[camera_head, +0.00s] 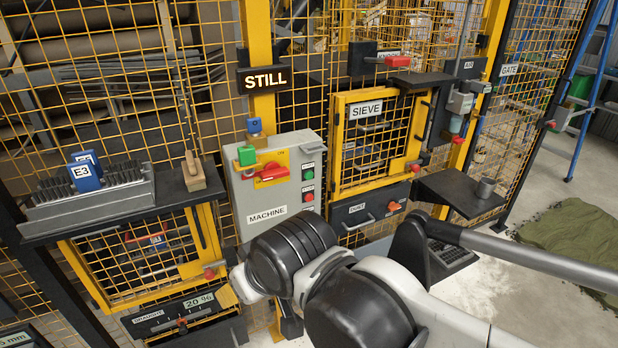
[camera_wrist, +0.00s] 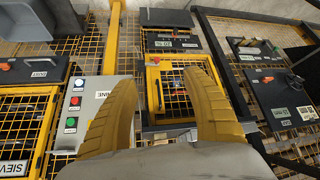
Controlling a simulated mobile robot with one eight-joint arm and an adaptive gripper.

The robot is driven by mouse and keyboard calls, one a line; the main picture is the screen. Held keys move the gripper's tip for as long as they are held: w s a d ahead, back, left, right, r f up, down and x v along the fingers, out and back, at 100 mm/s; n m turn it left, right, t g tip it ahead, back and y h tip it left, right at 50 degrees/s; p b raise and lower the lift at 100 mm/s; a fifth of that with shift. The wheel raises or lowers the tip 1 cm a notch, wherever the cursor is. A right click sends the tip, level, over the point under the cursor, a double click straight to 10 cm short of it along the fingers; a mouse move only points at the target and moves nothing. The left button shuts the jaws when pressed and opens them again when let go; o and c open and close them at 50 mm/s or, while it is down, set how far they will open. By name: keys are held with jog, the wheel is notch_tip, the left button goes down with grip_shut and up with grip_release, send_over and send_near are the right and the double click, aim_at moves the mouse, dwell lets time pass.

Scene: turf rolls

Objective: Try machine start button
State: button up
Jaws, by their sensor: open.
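The grey machine box (camera_head: 275,185), labelled MACHINE, stands on the yellow mesh fence in the head view. On its right side are a green button (camera_head: 308,174) above a red button (camera_head: 308,196). A red rotary handle (camera_head: 271,173) is left of them, with a green padlock (camera_head: 247,156) beside it. In the wrist view the box is turned, with the green button (camera_wrist: 71,122) and red button (camera_wrist: 75,101) at left, outside the fingers. My gripper (camera_wrist: 158,76) has its yellow fingers apart with nothing seen between them. In the head view my arm mostly hides it.
A STILL sign (camera_head: 265,79) hangs above the box. The SIEVE door (camera_head: 372,130) is to the right, with a dark shelf (camera_head: 455,190) jutting out. At left a shelf holds a grey rack (camera_head: 90,200) and blue E3 tags. A draught panel (camera_head: 180,318) is low down.

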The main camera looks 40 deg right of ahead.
grip_shut()
dwell(1.4)
